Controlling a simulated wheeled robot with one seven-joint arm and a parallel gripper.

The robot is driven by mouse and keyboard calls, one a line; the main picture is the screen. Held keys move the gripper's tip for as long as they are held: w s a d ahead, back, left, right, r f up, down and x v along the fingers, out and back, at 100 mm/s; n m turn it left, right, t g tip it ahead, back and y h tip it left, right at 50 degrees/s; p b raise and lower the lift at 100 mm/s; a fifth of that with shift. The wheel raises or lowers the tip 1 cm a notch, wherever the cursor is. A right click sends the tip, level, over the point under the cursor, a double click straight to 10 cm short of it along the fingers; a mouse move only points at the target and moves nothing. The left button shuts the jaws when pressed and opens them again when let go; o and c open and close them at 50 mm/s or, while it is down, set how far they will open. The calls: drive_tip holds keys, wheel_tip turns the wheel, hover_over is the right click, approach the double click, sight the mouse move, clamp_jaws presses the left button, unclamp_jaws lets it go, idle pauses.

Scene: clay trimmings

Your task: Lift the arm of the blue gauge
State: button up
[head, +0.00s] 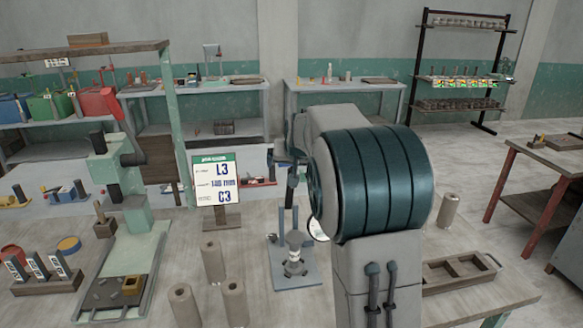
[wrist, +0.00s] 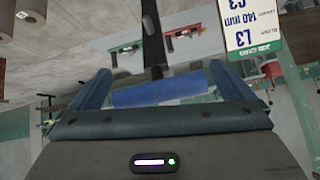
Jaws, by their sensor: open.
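In the wrist view a bright blue bar (wrist: 150,94), which looks like the blue gauge's arm, lies between my fingers, slightly tilted. A dark post runs near it. My gripper (wrist: 158,88) is open, one finger on each side of the bar. I cannot tell whether either finger touches it. In the head view my own arm hides much of this area.
A job card (head: 215,180) reading L3, 140 mm, C3 stands to the left. A green press (head: 120,190) is further left. Several clay cylinders (head: 212,262) stand nearer. A wooden tray (head: 430,275) is at the right. A red device (head: 262,182) is behind the card.

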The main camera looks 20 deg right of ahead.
drive_tip(key=b+v, duration=0.2)
drive_tip(key=v, duration=1)
drive_tip(key=shift+r, duration=0.1)
drive_tip(key=s+a+f+n+g, duration=0.1)
drive_tip(key=s+a+f, duration=0.1)
drive_tip(key=s+f, duration=0.4)
drive_tip(key=s+a+f+n+g, duration=0.1)
drive_tip(key=s+f, duration=0.5)
drive_tip(key=s, duration=0.8)
drive_tip(key=s+a+f+n+g+y, duration=0.1)
drive_tip(key=s+a+f+g, duration=0.2)
drive_tip(key=s+f, duration=0.3)
drive_tip(key=s+a, duration=0.1)
drive_tip(key=s, duration=0.3)
drive_tip(key=shift+s+a+f+n, duration=0.15)
drive_tip(key=shift+s+n, duration=0.15)
drive_tip(key=shift+s, duration=0.1)
